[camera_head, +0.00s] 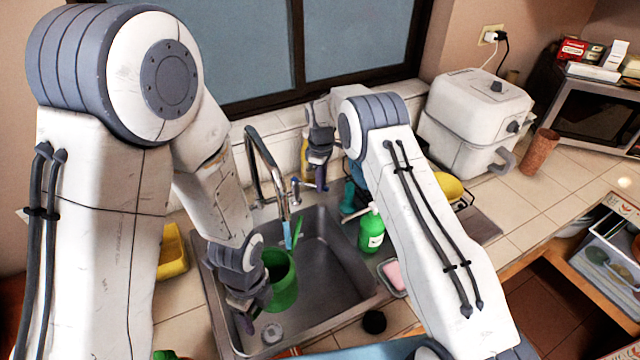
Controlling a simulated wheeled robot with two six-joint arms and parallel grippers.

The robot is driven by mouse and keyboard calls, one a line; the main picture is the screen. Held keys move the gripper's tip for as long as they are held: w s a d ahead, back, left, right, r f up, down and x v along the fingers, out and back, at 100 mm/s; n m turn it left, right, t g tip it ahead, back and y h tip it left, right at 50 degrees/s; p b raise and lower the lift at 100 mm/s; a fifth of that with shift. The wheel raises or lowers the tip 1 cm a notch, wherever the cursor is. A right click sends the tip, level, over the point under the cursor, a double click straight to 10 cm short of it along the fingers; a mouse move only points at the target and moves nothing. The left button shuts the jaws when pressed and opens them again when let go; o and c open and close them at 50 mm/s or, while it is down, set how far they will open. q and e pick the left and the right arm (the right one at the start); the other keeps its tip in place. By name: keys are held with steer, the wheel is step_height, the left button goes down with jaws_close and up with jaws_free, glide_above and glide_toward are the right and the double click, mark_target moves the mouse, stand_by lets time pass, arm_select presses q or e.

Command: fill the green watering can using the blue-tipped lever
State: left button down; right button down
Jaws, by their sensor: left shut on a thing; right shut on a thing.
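The green watering can (283,287) is held over the sink beneath the tap (262,160), its open top facing up. My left gripper (250,308) is shut on the can's left side. A short light blue strip shows at the tap's mouth above the can; I cannot tell whether it is running water. The inside of the can is too dark to show a water level. My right gripper (319,168) is behind the sink, right of the tap, and shut at the lever (322,187). The gripper hides most of the lever.
The steel sink (335,262) has free room right of the can. A green soap bottle (371,232) and a pink sponge (395,275) stand at its right edge. A yellow object (172,252) lies left.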

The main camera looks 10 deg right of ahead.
stand_by(0.3)
steer(key=c, duration=0.8)
jaws_free()
steer(key=shift+c, duration=0.2)
steer(key=shift+r, duration=0.1)
step_height(320, 180, up, 12)
